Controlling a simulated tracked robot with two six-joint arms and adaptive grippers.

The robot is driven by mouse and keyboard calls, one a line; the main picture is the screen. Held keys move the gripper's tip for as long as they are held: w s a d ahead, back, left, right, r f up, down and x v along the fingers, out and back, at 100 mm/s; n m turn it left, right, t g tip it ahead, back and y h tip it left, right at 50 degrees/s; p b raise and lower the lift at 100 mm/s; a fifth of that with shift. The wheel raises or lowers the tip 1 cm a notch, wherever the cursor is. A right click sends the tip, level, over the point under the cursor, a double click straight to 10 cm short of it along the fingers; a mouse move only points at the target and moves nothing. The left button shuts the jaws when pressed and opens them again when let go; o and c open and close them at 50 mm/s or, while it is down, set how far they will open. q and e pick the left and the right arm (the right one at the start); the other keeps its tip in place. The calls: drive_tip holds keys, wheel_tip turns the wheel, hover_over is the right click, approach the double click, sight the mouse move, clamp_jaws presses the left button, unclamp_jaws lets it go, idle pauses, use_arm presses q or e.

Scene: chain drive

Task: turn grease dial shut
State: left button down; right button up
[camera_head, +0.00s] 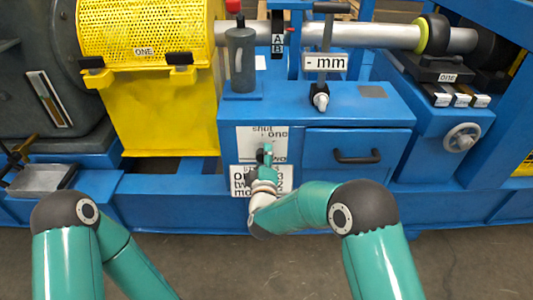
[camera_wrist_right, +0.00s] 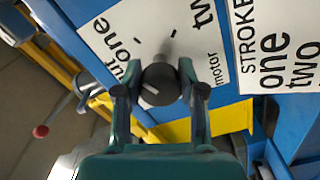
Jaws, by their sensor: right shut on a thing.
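The grease dial (camera_wrist_right: 160,84) is a dark round knob with a short white mark, on a white plate printed shut, one, two and motor. In the right wrist view the mark lies on the knob's left side; its exact setting is hard to tell. My right gripper (camera_wrist_right: 159,72) is shut on the dial, one finger on each side. In the head view my right gripper (camera_head: 266,155) reaches the dial plate (camera_head: 250,138) on the blue cabinet front and hides the knob. My left arm shows at lower left, but its gripper is out of view.
A drawer with a black handle (camera_head: 357,157) is right of the plate. A sign reading STROKE, one, two (camera_wrist_right: 277,50) adjoins the plate. A handwheel (camera_head: 462,137) stands farther right, a yellow guard (camera_head: 168,110) left. The floor in front is clear.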

drive_tip(key=n, duration=0.2)
drive_tip(key=n+p, duration=0.1)
drive_tip(key=shift+a+r+n, duration=0.15)
drive_tip(key=shift+r+n, duration=0.05)
drive_tip(key=shift+n, duration=0.2)
drive_tip(key=n+p, duration=0.1)
drive_tip(key=n, duration=0.2)
drive_tip(key=shift+n+p, duration=0.3)
drive_tip(key=shift+p, duration=0.05)
drive_tip(key=n+p, duration=0.1)
drive_tip(key=n, duration=0.3)
drive_tip(key=shift+a, duration=0.1)
drive_tip(key=shift+n+p, duration=0.5)
drive_tip(key=shift+n, duration=0.8)
drive_tip(key=shift+f, duration=0.1)
drive_tip(key=o, duration=1.1)
drive_tip(key=shift+o, duration=0.2)
